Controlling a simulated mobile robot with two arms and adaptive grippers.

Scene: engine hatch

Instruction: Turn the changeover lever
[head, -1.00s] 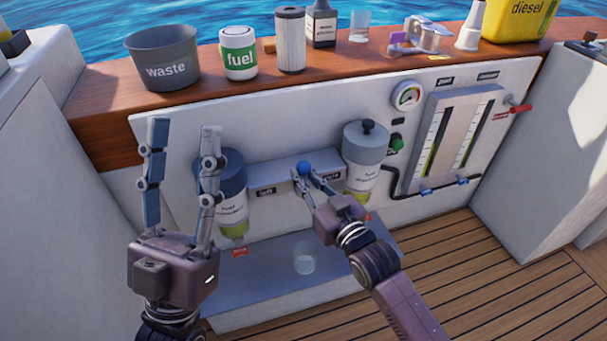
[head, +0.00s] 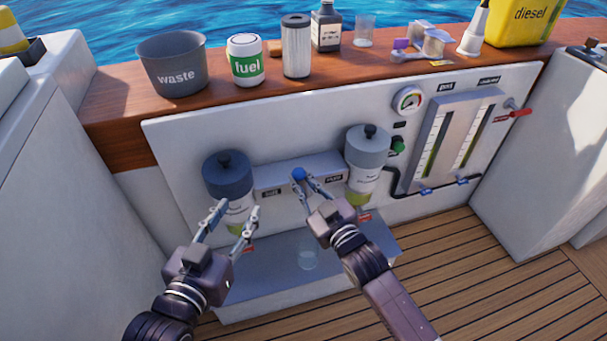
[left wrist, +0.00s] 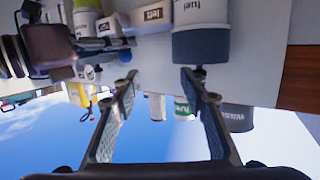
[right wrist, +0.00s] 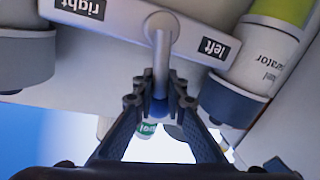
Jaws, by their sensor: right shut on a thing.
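The changeover lever has a blue ball knob (head: 299,174) and a grey shaft (right wrist: 161,65). It stands on the grey box (head: 290,182) between the two fuel filters, its shaft between the "left" (right wrist: 215,48) and "right" (right wrist: 80,8) labels in the right wrist view. My right gripper (head: 304,188) is shut on the lever at its knob end; the fingers partly hide the knob. My left gripper (head: 236,213) is open and empty in front of the left filter, whose dark blue lid (head: 227,172) also shows in the left wrist view (left wrist: 201,47).
The right filter (head: 367,155) stands close to the lever's right. A gauge (head: 408,99), green knob (head: 398,146) and sight-tube panel (head: 458,140) are further right.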

